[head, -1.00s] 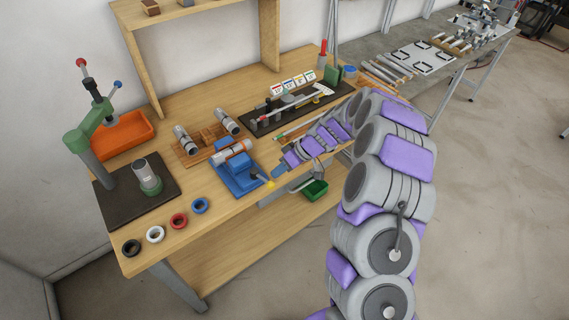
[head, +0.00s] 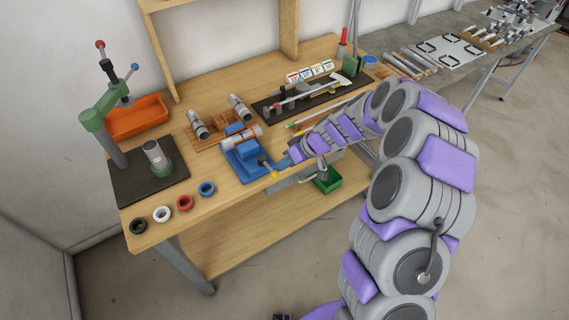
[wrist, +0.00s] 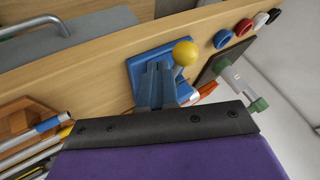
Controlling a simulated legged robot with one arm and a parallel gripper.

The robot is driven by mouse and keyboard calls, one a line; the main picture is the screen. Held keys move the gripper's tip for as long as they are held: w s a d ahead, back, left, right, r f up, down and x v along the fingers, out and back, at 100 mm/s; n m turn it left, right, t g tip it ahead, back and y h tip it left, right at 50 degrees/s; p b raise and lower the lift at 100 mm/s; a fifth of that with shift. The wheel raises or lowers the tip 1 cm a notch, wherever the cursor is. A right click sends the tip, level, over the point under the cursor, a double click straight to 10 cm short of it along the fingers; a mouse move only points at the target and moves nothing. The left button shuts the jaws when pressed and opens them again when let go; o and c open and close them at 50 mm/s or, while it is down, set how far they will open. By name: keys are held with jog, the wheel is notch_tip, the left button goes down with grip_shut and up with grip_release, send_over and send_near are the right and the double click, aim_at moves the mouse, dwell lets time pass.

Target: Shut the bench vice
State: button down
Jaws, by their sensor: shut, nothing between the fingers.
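The blue bench vice (head: 247,162) stands at the front edge of the wooden bench. A silver cylinder with orange bands (head: 240,138) lies at its back end; I cannot tell whether the jaws touch it. The vice handle ends in a yellow knob (head: 270,174) near the bench edge. In the wrist view the vice's blue base (wrist: 137,68) is behind my fingers, and the yellow knob (wrist: 186,52) is just to their right. My gripper (head: 284,163) is shut and empty, close beside the handle. It also shows in the wrist view (wrist: 155,75). Contact with the handle is unclear.
Several coloured rings (head: 185,203) lie along the front left edge. A press (head: 110,130) and an orange bin (head: 140,117) stand at left. A wooden rack with silver cylinders (head: 218,130) is behind the vice. A green bin (head: 327,180) hangs below the bench at right.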

jog(key=shift+s+a+f+m+t+b, duration=0.15)
jog(key=shift+s+a+m+b, duration=0.1)
jog(key=shift+a, duration=0.15)
jog(key=shift+s+a+r+m+t+b, duration=0.1)
jog(key=shift+a+m+t, duration=0.05)
jog(key=shift+a+m, duration=0.15)
jog(key=shift+f, duration=0.1)
